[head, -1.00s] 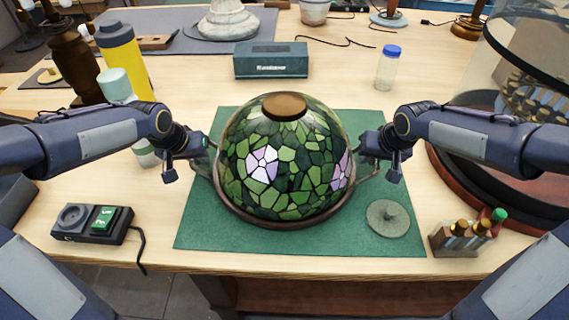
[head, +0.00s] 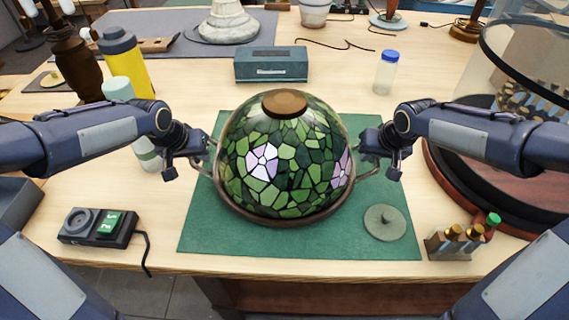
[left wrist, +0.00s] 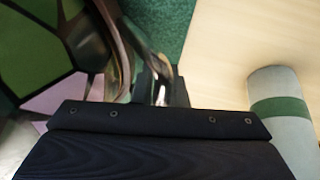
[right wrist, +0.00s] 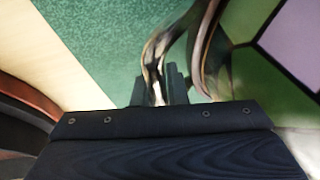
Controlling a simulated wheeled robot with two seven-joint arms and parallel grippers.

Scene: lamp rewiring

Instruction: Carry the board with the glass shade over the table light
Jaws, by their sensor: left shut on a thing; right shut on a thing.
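The domed glass shade (head: 295,160), green mosaic with pale purple flowers and a brown cap, sits upright on a round brown board (head: 290,219) with a looped handle on each side. My left gripper (head: 205,150) is shut on the left handle (left wrist: 125,50). My right gripper (head: 366,150) is shut on the right handle (right wrist: 205,45). The board is over the green mat (head: 225,240); I cannot tell how far above it. A pale, wide lamp-like base (head: 228,28) stands at the back, its top cut off; I cannot tell whether it is the table light.
A grey-blue box (head: 271,65) stands behind the shade, with a blue-capped jar (head: 386,75) to its right. A large glass cylinder (head: 500,75) is at the right. Small bottles (head: 462,238), a grey disc (head: 385,223) and a switch box (head: 98,228) lie in front. Bottles (head: 125,65) stand left.

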